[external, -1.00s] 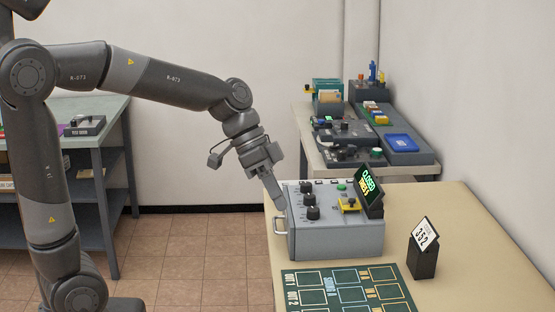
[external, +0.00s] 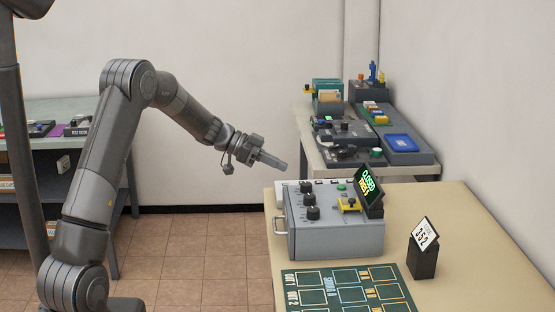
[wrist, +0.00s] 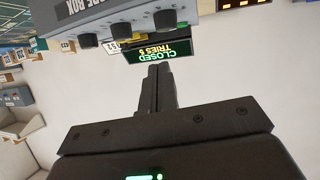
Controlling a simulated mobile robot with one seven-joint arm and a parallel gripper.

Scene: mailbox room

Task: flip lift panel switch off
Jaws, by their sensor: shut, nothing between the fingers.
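No switch that I can name for certain as the lift panel switch shows, and I cannot tell which unit is the lift panel. Dark control units (external: 345,133) with knobs and a small green light stand on the back table. My gripper (external: 283,165) is shut and empty, pointing right and slightly down. In the external view it appears just above the back left corner of a grey box (external: 340,240) on the near table. In the wrist view the shut fingers (wrist: 154,70) point toward a display reading "CLOSED TRIES 5" (wrist: 160,51).
A green printed mat (external: 352,291) and a black stand with a "352" card (external: 424,250) share the near table (external: 480,260). A shelf table (external: 100,155) stands at left.

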